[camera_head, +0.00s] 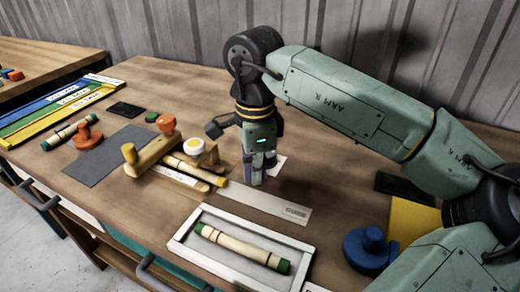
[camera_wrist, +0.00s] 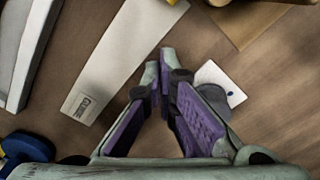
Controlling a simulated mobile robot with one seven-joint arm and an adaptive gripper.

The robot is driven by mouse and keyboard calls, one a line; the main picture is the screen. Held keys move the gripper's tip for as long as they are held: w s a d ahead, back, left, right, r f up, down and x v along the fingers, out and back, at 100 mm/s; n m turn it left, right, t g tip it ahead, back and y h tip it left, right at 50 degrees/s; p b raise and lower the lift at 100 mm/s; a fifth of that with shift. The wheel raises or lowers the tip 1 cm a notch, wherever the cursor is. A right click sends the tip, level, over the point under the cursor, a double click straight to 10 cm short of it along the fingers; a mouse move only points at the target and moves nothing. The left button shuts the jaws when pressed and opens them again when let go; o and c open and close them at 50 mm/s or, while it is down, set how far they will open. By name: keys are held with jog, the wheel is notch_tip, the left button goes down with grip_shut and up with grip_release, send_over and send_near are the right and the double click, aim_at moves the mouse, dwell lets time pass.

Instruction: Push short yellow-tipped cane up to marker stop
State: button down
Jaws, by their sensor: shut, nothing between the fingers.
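The yellow-tipped cane (camera_head: 193,170) lies beside the wooden block with pegs, its yellow tip toward my gripper. In the wrist view only a small yellow end (camera_wrist: 172,2) shows at the top edge, which may be its tip. My gripper (camera_head: 254,181) points down just right of the tip, with a small gap between them. Its purple-padded fingers (camera_wrist: 166,56) are shut at the tips and hold nothing. A pale strip (camera_head: 262,205) with a printed label lies in front of my gripper. I cannot tell for certain which thing is the marker stop.
A white card (camera_head: 276,166) lies behind my gripper. A white-rimmed tray (camera_head: 180,247) holding a green-tipped cane (camera_head: 240,248) is in front. The pegged wooden block (camera_head: 150,153) stands left; a blue object (camera_head: 368,250) is at right. The bench behind the card is clear.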

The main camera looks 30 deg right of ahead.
aim_at(233, 187)
jog(key=a, duration=0.3)
jog(key=shift+w+r, duration=0.2)
jog(key=shift+w, duration=0.1)
jog(key=shift+a+f, duration=0.1)
jog(key=shift+w+a+f, duration=0.1)
jog(key=shift+w+a, duration=0.05)
jog(key=shift+a, duration=0.25)
jog(key=shift+a+b, duration=0.3)
jog(key=shift+b, duration=0.05)
